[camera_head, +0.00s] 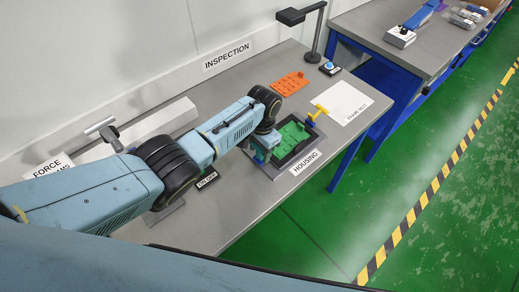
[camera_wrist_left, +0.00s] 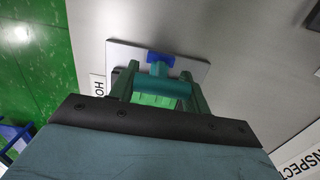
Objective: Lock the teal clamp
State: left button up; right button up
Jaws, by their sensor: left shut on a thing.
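The teal clamp (camera_wrist_left: 160,84) shows in the left wrist view as a T-shaped teal handle. A blue piece (camera_wrist_left: 160,58) sits just beyond its stem. My left gripper (camera_wrist_left: 162,92) is shut on the teal handle, one finger at each end of the bar. In the head view my left gripper (camera_head: 262,147) is at the left side of the grey housing fixture (camera_head: 283,166), and the arm largely hides the clamp. A green part (camera_head: 293,136) lies in the fixture. I cannot tell the clamp's exact angle. My right gripper is not in view.
A yellow clamp (camera_head: 318,111) stands at the fixture's far right corner. An orange plate (camera_head: 290,83), a white sheet (camera_head: 343,102) and an inspection stand (camera_head: 312,40) with a blue button box (camera_head: 330,68) are further back. The table's front edge is close to the fixture.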

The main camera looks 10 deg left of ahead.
pick_arm(q)
jog(key=shift+c, duration=0.2)
jog(key=o, duration=1)
jog(key=shift+r, duration=0.45)
notch_tip(320, 180, up, 12)
jog(key=p, duration=0.1)
jog(key=shift+w+d+r, duration=0.2)
jog(key=shift+w+d, duration=0.05)
jog(key=shift+w, duration=0.05)
